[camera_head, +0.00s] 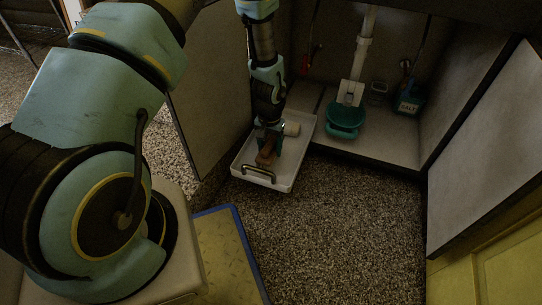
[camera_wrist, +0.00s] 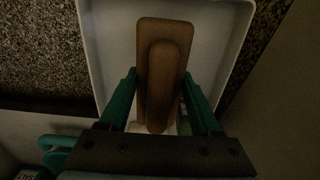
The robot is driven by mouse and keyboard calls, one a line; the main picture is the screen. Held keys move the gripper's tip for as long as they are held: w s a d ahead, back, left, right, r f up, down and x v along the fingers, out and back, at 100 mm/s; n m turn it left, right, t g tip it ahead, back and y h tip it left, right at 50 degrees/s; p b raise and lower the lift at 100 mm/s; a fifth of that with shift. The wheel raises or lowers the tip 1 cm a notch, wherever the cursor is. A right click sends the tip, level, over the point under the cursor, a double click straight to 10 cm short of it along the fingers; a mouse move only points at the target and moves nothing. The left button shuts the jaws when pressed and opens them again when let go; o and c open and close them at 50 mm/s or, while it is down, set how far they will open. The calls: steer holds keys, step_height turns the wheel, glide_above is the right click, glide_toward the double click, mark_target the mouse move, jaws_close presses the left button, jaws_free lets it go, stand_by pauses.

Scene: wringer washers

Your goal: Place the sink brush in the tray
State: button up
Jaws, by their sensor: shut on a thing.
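The sink brush (camera_head: 265,158) is brown, with a raised rounded grip along its flat back. In the wrist view the brush (camera_wrist: 163,38) lies lengthwise between the fingers. My gripper (camera_wrist: 160,75) is shut on its grip, with one green finger on each side. The white tray (camera_head: 302,158) has a raised rim and a dark handle at its near end. The brush and my gripper (camera_head: 267,143) are over the inside of the tray, whose rim also shows in the wrist view (camera_wrist: 92,50). I cannot tell whether the brush touches the tray floor. The brush's underside is hidden.
A pale cylindrical thing (camera_head: 292,128) is in the tray, right of my gripper. Open cabinet doors flank the space: left (camera_head: 210,90), right (camera_head: 490,150).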

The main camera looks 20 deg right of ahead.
mark_target(269, 142)
steer(key=shift+f+b, duration=0.6)
steer(key=shift+f, duration=1.2)
steer(key=shift+f, duration=0.2)
steer(key=o, duration=1.2)
step_height(269, 142, up, 12)
steer(key=p, duration=0.4)
steer(key=shift+r+p, duration=0.2)
steer(key=shift+p, duration=0.15)
